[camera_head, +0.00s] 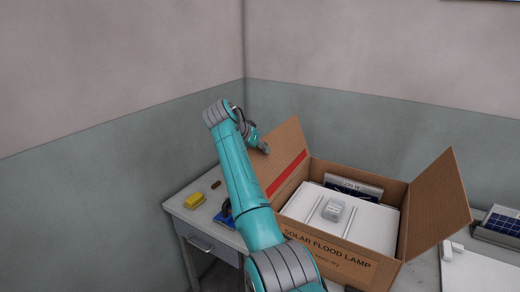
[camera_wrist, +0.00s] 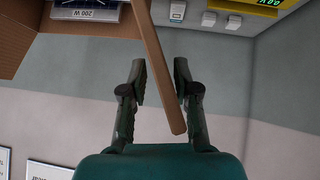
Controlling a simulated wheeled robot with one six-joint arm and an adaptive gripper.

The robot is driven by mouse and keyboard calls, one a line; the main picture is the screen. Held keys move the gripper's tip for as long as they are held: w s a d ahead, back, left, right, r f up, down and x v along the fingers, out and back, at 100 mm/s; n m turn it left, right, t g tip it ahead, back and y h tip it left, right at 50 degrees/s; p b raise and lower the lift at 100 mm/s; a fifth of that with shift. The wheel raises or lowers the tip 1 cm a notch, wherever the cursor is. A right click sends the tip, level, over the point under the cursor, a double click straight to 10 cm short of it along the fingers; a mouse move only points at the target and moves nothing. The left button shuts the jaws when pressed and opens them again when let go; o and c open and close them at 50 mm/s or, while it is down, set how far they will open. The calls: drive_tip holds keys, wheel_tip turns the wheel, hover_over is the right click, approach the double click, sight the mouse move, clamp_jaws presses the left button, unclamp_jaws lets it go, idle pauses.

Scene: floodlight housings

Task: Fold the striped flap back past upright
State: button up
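The striped flap (camera_head: 287,160) is the left flap of the open cardboard box (camera_head: 335,258) in the head view. It is brown with a red stripe, stands up from the box's left edge and leans a little left. In the wrist view the flap (camera_wrist: 158,65) shows nearly edge-on as a brown strip. My gripper (camera_head: 263,148) is at the flap's upper left part. In the wrist view my gripper (camera_wrist: 160,68) has its fingers apart, one on each side of the flap, with narrow gaps visible. Contact cannot be told for certain.
The box holds a white panel (camera_head: 375,222) with a small grey block (camera_head: 333,209) on it. Its right flap (camera_head: 437,200) leans outward. A yellow object (camera_head: 194,200) and a small brown piece (camera_head: 216,184) lie on the table left. A solar panel (camera_head: 503,223) is at right. Walls stand close behind.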

drive_tip(key=v, duration=1.2)
drive_tip(key=shift+f, duration=0.1)
drive_tip(key=shift+a, duration=0.1)
